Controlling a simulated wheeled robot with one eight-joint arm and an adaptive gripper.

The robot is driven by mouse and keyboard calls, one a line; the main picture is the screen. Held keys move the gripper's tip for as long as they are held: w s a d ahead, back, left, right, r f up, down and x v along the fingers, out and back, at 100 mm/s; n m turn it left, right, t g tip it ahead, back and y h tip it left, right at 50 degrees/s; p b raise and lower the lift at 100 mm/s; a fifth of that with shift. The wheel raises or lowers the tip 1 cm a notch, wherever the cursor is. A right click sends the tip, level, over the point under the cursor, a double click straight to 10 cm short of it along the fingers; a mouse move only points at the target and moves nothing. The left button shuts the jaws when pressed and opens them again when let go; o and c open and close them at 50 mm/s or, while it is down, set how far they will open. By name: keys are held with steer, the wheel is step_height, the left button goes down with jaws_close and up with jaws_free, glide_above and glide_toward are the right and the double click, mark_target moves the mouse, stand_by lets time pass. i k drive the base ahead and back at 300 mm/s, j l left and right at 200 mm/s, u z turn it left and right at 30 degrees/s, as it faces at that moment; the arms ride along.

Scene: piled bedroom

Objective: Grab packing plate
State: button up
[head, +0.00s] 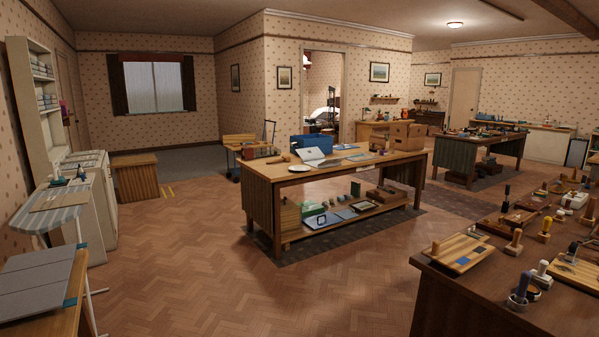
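No thing in the head view can be surely told as the packing plate. A small white round, flat thing (299,168) lies on the front edge of the middle wooden table (375,167). It looks plate-like, but it is too small to be sure. A white and blue sheet-like thing (316,157) lies beyond it. On the table's lower shelf (372,209) are flat blue-grey pieces (346,214) and a dark-framed square piece (314,221). My gripper is not in view.
A dark wooden table (455,290) with stamps and boards fills the lower right. An ironing board (45,220) and a bench with grey panels (38,285) stand at left. Cardboard boxes (397,135) sit on the middle table. The parquet floor (200,265) between is clear.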

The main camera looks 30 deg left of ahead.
mark_target(296, 167)
steer(key=i+j+u, duration=0.5)
steer(key=u, duration=0.2)
steer(key=i+j+u, duration=0.4)
steer(key=i+u, duration=0.85)
steer(key=i, duration=2.3)
steer(key=i+j+z, duration=0.15)
steer(key=i+z, duration=0.35)
steer(key=i+j+z, duration=0.45)
steer(key=i, duration=0.15)
steer(key=i+j+z, duration=0.75)
steer(key=z, duration=0.2)
steer(key=i+j+z, duration=0.25)
steer(key=z, duration=0.25)
steer(key=i+j+z, duration=0.1)
steer(key=j+z, duration=0.35)
steer(key=i+j+z, duration=0.1)
steer(key=j+z, duration=0.55)
steer(key=j, duration=0.2)
